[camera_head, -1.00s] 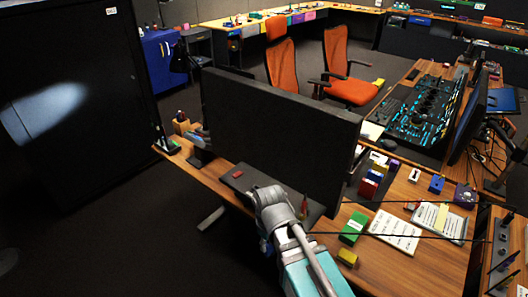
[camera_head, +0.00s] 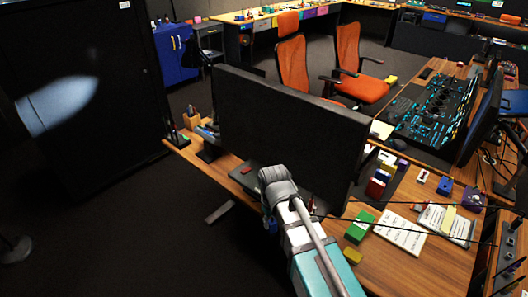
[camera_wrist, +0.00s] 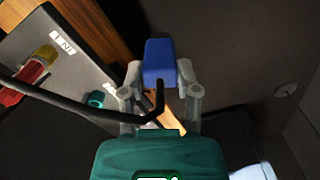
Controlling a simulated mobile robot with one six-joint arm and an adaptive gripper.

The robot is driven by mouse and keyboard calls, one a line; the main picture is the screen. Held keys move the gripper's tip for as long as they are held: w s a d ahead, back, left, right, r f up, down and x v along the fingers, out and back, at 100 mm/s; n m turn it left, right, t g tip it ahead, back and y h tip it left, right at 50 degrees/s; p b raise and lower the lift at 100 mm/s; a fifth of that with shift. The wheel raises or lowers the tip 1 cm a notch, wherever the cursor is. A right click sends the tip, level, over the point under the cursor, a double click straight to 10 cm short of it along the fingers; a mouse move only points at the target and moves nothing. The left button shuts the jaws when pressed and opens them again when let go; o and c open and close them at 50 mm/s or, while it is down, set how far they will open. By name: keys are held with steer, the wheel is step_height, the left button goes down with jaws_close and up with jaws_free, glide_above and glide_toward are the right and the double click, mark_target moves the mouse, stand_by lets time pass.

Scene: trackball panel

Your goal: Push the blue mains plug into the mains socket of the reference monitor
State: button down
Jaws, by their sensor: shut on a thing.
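The blue mains plug (camera_wrist: 160,62) is held between the two fingers of my gripper (camera_wrist: 160,88) in the wrist view, with a black cable running from it to the left. In the head view my gripper (camera_head: 270,222) is beside the near edge of the desk, below the back of the large black monitor (camera_head: 290,125). A small blue patch there looks like the plug. A grey plate (camera_wrist: 62,72) with white labels lies left of the plug in the wrist view, apart from it. The mains socket cannot be made out in either view.
A red and yellow connector (camera_wrist: 38,68) and a teal piece (camera_wrist: 96,99) sit on the grey plate. A green block (camera_head: 360,226) and a yellow block (camera_head: 353,257) are on the desk (camera_head: 400,270) to the right. Dark floor is clear at left.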

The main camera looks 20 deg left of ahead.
steer(key=w+a+r+m+p, duration=0.4)
steer(key=w+m, duration=0.3)
steer(key=w, duration=0.3)
steer(key=w+a+r+m+p, duration=0.4)
steer(key=w+a+m, duration=0.1)
steer(key=w, duration=0.5)
steer(key=shift+a+r+m, duration=0.25)
steer(key=shift+r+m, duration=0.05)
steer(key=shift+m, duration=0.6)
steer(key=shift+s, duration=0.15)
steer(key=shift+f, duration=0.15)
steer(key=shift+s+f+b, duration=0.1)
steer(key=shift+f+b, duration=2.65)
steer(key=shift+b, duration=0.15)
steer(key=shift+f+b, duration=1.4)
steer(key=shift+b, duration=0.05)
steer(key=shift+c, duration=1.3)
jaws_free()
